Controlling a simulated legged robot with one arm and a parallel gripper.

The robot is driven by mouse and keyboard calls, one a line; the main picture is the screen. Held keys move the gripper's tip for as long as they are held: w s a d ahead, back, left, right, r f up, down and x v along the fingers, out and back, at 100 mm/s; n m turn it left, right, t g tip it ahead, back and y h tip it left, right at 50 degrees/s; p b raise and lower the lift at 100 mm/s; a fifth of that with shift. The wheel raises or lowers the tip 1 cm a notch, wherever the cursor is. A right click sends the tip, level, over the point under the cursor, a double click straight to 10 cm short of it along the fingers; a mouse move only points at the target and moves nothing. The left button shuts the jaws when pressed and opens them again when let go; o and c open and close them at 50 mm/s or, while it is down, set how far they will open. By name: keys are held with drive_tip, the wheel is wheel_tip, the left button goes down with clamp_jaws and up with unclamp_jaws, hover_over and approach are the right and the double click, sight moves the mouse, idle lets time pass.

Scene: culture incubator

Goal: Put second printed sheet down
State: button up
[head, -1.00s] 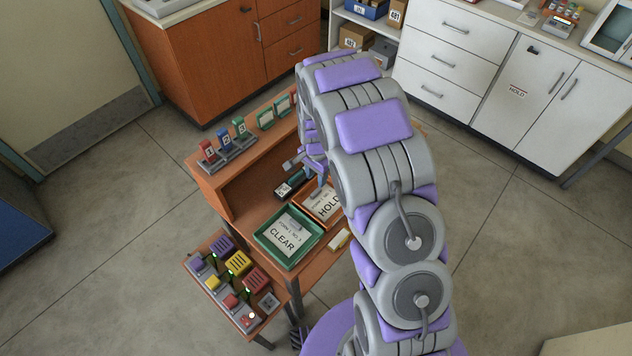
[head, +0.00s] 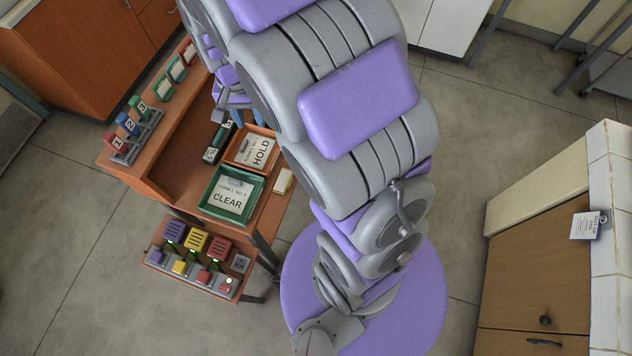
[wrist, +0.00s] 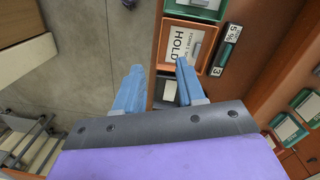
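A white sheet marked HOLD (head: 257,152) lies in an orange tray (head: 237,160) on the brown desk. In the wrist view the HOLD sheet (wrist: 178,42) lies just beyond my fingertips. A white sheet marked CLEAR (head: 228,199) lies in the green tray (head: 209,212) beside it. A small grey piece shows on each sheet. My gripper (wrist: 160,64) is open, its two blue fingers apart with no sheet between them. One fingertip overlaps the orange tray's near edge in the wrist view; I cannot tell its height. In the head view my arm hides most of the gripper.
A dark numbered stamp (head: 218,141) lies beside the orange tray, and a pale yellow block (head: 283,181) on its other side. Numbered holders (head: 130,126) stand on the desk's raised shelf. A lower shelf carries coloured button boxes (head: 196,241). Floor left of the desk is clear.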

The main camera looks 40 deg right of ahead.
drive_tip(key=s+r+n, duration=0.3)
drive_tip(key=s+r, duration=0.1)
drive_tip(key=s, duration=0.9)
drive_tip(key=s+r+n+g, duration=0.1)
drive_tip(key=s+r+n, duration=0.3)
drive_tip(key=s, duration=0.9)
drive_tip(key=shift+d+r, duration=0.2)
drive_tip(key=shift+r, duration=0.2)
drive_tip(key=shift+w, duration=0.1)
